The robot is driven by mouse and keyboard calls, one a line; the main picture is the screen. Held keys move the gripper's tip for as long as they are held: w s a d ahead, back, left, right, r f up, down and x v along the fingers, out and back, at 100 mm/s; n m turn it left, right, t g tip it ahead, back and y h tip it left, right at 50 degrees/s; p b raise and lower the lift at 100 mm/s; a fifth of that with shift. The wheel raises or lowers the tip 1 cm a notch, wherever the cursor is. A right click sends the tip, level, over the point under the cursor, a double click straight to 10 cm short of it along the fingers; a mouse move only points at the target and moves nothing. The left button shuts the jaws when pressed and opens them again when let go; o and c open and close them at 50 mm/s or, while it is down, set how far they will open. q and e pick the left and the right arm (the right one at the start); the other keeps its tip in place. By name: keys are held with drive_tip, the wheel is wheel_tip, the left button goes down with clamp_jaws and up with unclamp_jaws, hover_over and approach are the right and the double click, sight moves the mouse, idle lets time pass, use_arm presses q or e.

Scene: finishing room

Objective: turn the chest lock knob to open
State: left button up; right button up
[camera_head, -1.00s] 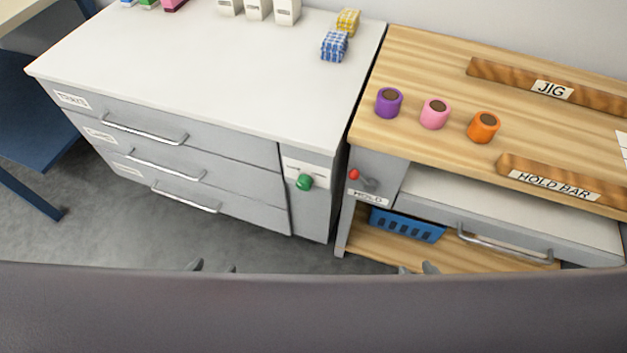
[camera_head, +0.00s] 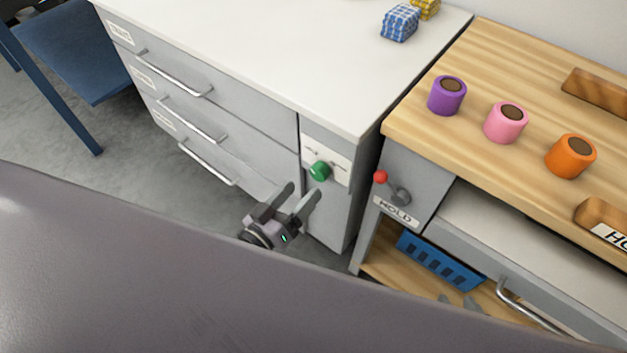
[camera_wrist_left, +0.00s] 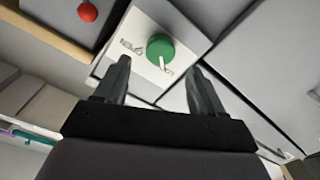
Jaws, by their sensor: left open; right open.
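The green lock knob (camera_head: 319,170) sits on a white plate (camera_head: 338,166) on the front of the grey drawer chest (camera_head: 262,123), right of the drawers. In the left wrist view the green knob (camera_wrist_left: 160,47) shows a white pointer, with the word OPEN on the plate beside it. My left gripper (camera_head: 302,194) is open and empty, just in front of and below the knob, its fingers pointing towards it. The knob appears between the fingertips in the wrist view, apart from them. My right gripper (camera_head: 458,303) shows only its fingertips at the lower edge, open.
A wooden bench (camera_head: 420,107) stands right of the chest, carrying purple (camera_head: 446,96), pink (camera_head: 506,123) and orange (camera_head: 570,156) cylinders. A red-tipped lever (camera_head: 380,177) above a HOLD label juts from its front. A blue basket (camera_head: 440,262) sits below.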

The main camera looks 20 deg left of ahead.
sight(316, 175)
use_arm(q)
drive_tip(key=x, duration=0.5)
drive_tip(key=shift+w+d+b, duration=0.1)
drive_tip(key=shift+w+b, duration=0.2)
drive_tip(key=c, duration=1.1)
